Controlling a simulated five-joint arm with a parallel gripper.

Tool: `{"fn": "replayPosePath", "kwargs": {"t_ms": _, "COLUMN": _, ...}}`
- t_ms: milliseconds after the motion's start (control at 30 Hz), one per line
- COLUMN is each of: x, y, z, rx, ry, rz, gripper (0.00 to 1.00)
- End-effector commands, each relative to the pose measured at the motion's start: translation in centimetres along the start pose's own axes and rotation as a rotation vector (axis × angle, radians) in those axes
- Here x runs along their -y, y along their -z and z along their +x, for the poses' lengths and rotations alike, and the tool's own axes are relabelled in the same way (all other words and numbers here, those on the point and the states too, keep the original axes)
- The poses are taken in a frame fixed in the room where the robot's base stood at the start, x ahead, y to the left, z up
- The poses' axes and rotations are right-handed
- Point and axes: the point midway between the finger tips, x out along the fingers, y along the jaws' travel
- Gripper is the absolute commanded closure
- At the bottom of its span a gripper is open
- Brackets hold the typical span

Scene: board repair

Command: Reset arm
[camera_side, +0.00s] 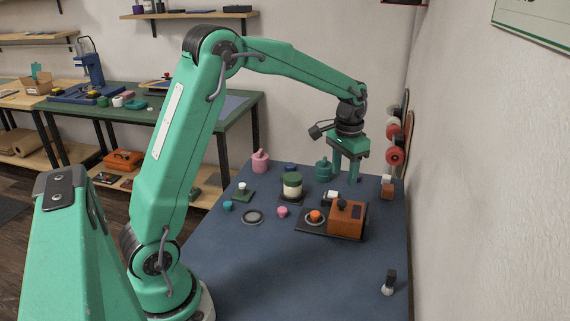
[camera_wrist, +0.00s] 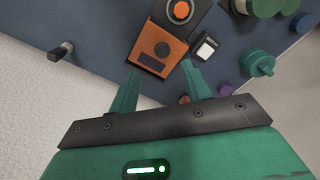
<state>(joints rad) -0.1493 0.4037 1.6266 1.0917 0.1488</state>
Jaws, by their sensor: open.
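My green arm reaches over the blue table from the left in the side view. My gripper (camera_side: 345,172) points down above the far right part of the table. Its two fingers are apart with nothing between them. In the wrist view my gripper (camera_wrist: 162,88) also shows open and empty, with an orange-brown box (camera_wrist: 157,50) on a dark base beyond its fingertips. In the side view this box (camera_side: 346,218) stands in front of my gripper, with an orange round knob (camera_side: 315,216) beside it on the same base.
A green-topped jar (camera_side: 292,186), a pink bottle (camera_side: 260,161) and a teal pot (camera_side: 323,169) stand at the back. A grey ring (camera_side: 252,217) lies at left. A small black-and-white piece (camera_side: 389,283) stands front right. The wall (camera_side: 480,200) is close on the right. The table's front middle is clear.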

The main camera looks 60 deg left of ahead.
Motion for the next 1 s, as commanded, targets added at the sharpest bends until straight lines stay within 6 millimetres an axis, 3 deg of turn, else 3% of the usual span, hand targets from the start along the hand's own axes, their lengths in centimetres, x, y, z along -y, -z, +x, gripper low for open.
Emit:
{"fn": "replayPosePath", "kwargs": {"t_ms": 267, "x": -1.5, "y": -3.2, "z": -3.9, "rx": -0.071, "ry": 0.009, "rz": 0.002, "gripper": 0.52}}
{"fn": "replayPosePath", "kwargs": {"t_ms": 500, "x": -2.9, "y": -7.1, "z": -7.0, "rx": -0.145, "ry": 0.014, "rz": 0.002, "gripper": 0.52}}
{"fn": "replayPosePath", "kwargs": {"t_ms": 1000, "x": -5.4, "y": -15.9, "z": -10.2, "rx": -0.300, "ry": 0.015, "rz": 0.001, "gripper": 0.52}}
